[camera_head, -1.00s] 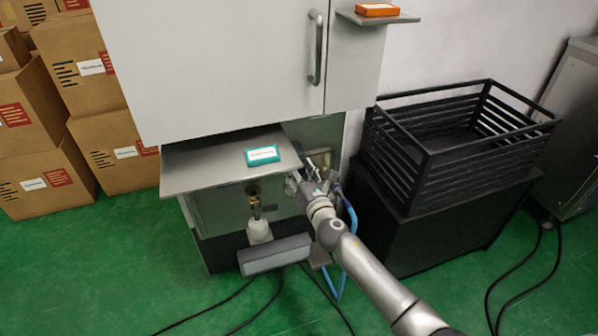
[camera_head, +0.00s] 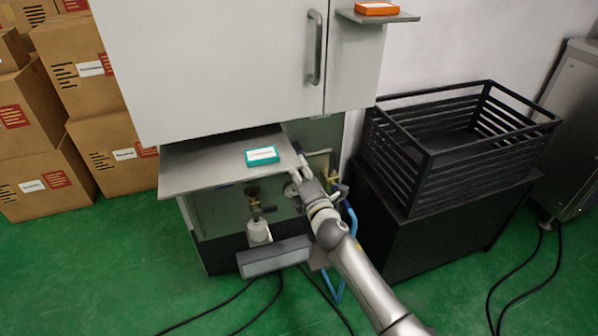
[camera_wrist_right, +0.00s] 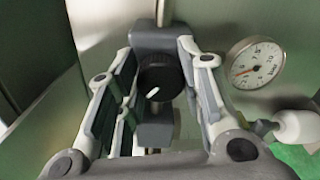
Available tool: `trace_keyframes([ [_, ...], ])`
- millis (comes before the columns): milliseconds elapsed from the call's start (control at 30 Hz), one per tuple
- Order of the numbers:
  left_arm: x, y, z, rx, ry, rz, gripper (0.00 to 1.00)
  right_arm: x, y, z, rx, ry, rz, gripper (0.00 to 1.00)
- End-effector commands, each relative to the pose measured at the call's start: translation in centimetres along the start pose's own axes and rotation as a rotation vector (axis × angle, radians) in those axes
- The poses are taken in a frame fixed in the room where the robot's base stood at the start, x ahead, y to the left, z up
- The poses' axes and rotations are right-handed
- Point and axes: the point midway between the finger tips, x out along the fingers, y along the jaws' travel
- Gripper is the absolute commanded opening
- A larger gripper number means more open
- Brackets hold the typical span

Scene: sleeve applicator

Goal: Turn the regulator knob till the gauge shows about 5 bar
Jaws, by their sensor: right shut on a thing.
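The regulator knob (camera_wrist_right: 158,76) is black with a short white mark and sits between the fingers of my right gripper (camera_wrist_right: 157,88) in the wrist view. The fingers are shut on it, one on each side. The round white gauge (camera_wrist_right: 258,63) is to the right of the knob, with a red needle pointing toward the lower left of the dial; its exact reading is too small to tell. In the head view my right gripper (camera_head: 301,172) is at the cabinet below the shelf, and it hides the knob. My left gripper is not in view.
A metal shelf (camera_head: 200,165) carrying a teal box (camera_head: 262,155) juts out just above my gripper. A white bottle (camera_head: 259,231) hangs left of it, above a grey pedal-like box (camera_head: 274,257). A blue hose (camera_head: 336,287) and a black crate (camera_head: 425,175) are at the right.

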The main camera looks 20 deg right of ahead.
Motion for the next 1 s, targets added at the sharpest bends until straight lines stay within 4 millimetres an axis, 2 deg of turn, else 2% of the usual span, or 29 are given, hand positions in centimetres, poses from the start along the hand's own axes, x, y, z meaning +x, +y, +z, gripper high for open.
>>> trace_keyframes([
  [200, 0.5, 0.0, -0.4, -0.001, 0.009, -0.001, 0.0, 0.0, -0.1, 0.0, 0.191, -0.001, -0.003, 0.11],
  [500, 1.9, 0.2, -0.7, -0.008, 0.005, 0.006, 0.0, 0.0, -0.2, 0.0, 0.381, -0.001, -0.003, 0.11],
  [1000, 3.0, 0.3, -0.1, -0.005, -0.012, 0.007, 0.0, 0.0, -0.3, 0.0, 0.476, -0.001, -0.003, 0.11],
])
